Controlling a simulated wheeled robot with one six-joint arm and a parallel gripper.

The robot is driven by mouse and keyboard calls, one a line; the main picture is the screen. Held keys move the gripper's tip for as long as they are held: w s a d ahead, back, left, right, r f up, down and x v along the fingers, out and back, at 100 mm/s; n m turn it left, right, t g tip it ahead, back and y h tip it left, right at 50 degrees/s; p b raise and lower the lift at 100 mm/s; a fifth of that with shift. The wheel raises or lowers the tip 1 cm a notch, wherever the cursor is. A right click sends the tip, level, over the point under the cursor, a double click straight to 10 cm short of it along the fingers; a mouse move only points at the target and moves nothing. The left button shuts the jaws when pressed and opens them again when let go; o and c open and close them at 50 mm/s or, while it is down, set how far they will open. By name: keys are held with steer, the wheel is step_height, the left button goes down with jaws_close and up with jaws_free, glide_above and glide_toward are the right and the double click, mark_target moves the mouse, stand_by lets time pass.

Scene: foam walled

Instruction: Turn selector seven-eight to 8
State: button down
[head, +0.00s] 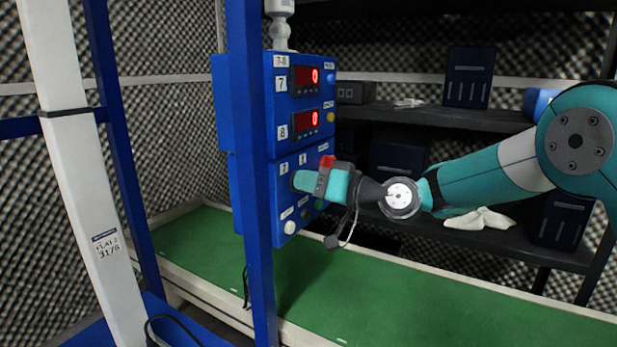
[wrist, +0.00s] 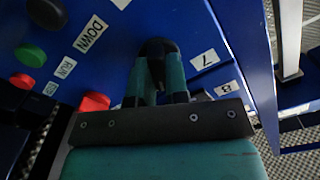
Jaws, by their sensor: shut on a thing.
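The blue control box (head: 287,210) carries labels 7 and 8 on its lower panel. In the wrist view the dark selector knob (wrist: 157,47) sits between the teal fingers of my gripper (wrist: 158,72), which is shut on it. The label 7 (wrist: 204,61) and the label 8 (wrist: 228,88) are beside the knob. In the head view my gripper (head: 300,181) reaches the panel from the right and hides the knob. Most of the knob is covered, so I cannot tell which number it points to.
A blue post (head: 250,130) stands in front of the box. Red displays (head: 305,76) are above. A white button (head: 290,227) is below; green (wrist: 30,55) and red (wrist: 22,81) buttons show in the wrist view. A green bench top (head: 390,290) lies below, mostly clear.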

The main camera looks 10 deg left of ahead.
stand_by(0.5)
steer(key=c, duration=1.1)
jaws_free()
steer(key=v, duration=1.7)
steer(key=shift+s+d, duration=0.1)
steer(key=shift+d, duration=0.1)
